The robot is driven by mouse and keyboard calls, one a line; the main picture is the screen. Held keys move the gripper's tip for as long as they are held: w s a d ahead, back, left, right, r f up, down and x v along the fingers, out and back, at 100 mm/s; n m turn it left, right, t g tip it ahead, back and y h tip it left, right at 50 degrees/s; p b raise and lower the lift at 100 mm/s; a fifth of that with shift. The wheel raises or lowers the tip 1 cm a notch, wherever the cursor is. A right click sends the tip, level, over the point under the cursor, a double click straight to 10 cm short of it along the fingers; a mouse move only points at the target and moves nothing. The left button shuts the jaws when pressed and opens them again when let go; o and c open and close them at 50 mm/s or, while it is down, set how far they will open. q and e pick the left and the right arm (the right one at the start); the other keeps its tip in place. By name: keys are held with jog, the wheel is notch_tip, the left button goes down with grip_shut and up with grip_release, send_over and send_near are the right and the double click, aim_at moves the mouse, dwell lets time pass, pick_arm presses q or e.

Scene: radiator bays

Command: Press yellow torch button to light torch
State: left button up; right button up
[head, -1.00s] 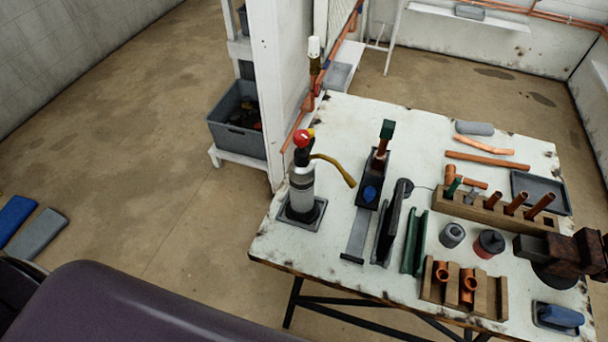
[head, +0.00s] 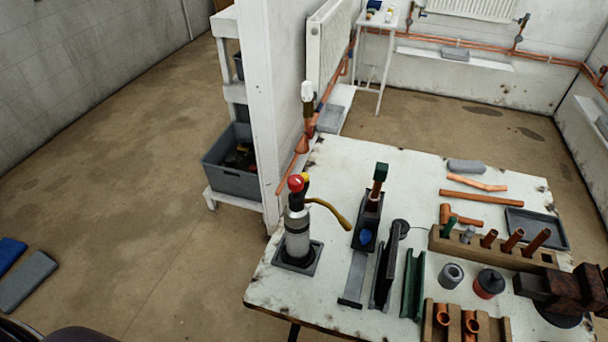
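The torch (head: 297,231) stands upright on a dark square base (head: 287,262) at the left side of the white workbench. It has a grey cylinder, a red knob at its top and a curved yellow-brown nozzle (head: 329,210) reaching right. A small yellow patch (head: 305,178) shows beside the red knob; whether it is the button is hard to tell. No flame shows at the nozzle. Neither of my grippers is in view.
The workbench (head: 280,293) carries a pipe stand (head: 372,210), green and dark channels, a wooden rack (head: 480,250) of copper pipes, a grey tray (head: 537,228) and a vise (head: 560,290). A white post (head: 255,110) rises behind the torch. Floor at left is mostly clear.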

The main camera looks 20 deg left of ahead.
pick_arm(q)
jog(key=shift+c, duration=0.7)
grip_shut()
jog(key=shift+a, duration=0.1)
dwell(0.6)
